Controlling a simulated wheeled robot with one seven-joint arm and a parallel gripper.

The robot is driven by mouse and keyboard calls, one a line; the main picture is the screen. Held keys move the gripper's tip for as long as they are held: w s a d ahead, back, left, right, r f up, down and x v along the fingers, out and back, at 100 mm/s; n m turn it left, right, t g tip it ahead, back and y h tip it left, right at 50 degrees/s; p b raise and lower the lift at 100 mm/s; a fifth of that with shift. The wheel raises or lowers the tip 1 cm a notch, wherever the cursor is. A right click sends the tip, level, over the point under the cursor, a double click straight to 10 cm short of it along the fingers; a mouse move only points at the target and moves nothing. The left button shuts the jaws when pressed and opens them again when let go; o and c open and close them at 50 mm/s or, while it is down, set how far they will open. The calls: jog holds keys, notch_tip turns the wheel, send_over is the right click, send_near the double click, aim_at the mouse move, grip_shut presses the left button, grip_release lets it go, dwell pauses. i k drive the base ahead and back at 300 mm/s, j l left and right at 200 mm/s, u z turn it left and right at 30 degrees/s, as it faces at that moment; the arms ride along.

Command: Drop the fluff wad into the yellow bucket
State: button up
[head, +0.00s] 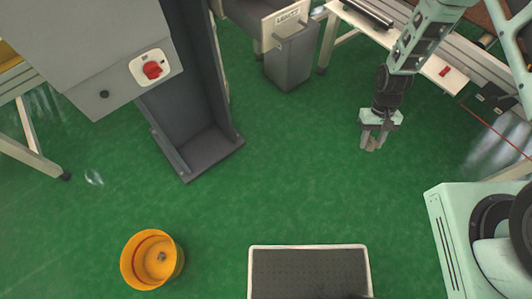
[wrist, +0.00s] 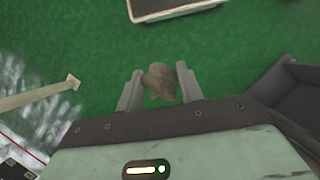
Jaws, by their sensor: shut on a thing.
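My gripper (head: 372,146) hangs over the green floor at the upper right of the head view. It is shut on the fluff wad (head: 373,143), a small grey-brown lump between its fingertips. The fluff wad also shows in the wrist view (wrist: 160,81), with a finger on each side of it. The yellow bucket (head: 174,262) stands on the floor at the lower left of the head view, well away from my gripper. A small grey lump lies inside the bucket. The bucket is not in the wrist view.
A dark tray with a pale rim (head: 309,247) lies at the bottom middle. A grey cabinet with a red knob (head: 152,70) and a tall dark frame (head: 196,100) stand at the upper left. A grey bin (head: 290,62) is behind. The floor between gripper and bucket is mostly clear.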

aim_at(167, 274)
jog(key=k+j+z, duration=0.15)
jog(key=k+j, duration=0.4)
jog(key=j, duration=0.2)
jog(key=k+j+z, duration=0.1)
jog(key=k+j, duration=0.55)
jog(key=j+z, duration=0.1)
jog(key=j, duration=0.85)
jog(key=k+j, duration=0.1)
jog(key=j, duration=0.9)
jog(key=i+z, duration=0.05)
